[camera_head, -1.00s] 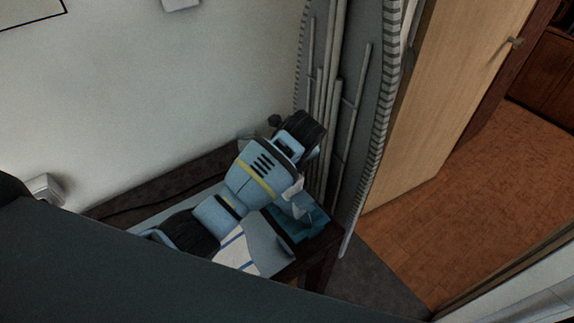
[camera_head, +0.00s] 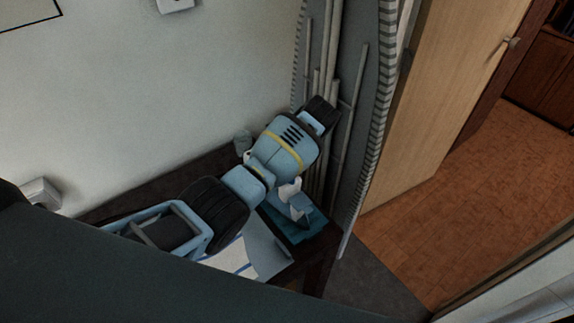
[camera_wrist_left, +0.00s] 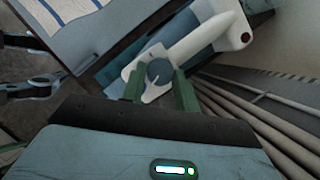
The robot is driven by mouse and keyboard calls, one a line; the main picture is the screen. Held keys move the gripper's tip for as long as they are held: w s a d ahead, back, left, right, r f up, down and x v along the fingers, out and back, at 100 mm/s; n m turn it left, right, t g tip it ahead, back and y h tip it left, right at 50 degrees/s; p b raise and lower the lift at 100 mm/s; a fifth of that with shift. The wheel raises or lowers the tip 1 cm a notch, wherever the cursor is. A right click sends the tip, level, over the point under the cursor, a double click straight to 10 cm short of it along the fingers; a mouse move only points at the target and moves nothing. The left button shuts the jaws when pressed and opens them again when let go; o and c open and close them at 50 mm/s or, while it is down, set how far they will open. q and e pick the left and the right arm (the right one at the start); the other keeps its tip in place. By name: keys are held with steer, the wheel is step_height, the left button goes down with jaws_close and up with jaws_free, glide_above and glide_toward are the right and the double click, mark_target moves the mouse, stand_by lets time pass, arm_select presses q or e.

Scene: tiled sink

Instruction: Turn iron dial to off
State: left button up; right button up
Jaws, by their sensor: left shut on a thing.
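The iron (camera_wrist_left: 195,42) is white with a blue-grey body and shows in the left wrist view at the top. Its round grey-blue dial (camera_wrist_left: 159,70) carries a pale pointer line. My left gripper (camera_wrist_left: 158,78) has its green fingers on either side of the dial, shut on it. In the head view my left arm reaches over the table and hides most of the iron and the fingertips.
A dark-edged table (camera_head: 318,262) holds a white cloth with blue stripes (camera_head: 232,260) and a teal piece (camera_head: 322,222). A grey folded board with poles (camera_head: 362,100) stands against the wall on the right. A wooden door (camera_head: 440,90) and open floor lie beyond.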

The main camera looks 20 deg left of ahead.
arm_select(q)
steer(key=shift+w+n+g, duration=0.1)
steer(key=shift+n+g, duration=0.2)
steer(key=shift+n, duration=0.5)
steer(key=o, duration=1)
steer(key=shift+v, duration=3.95)
steer(key=shift+a, duration=0.15)
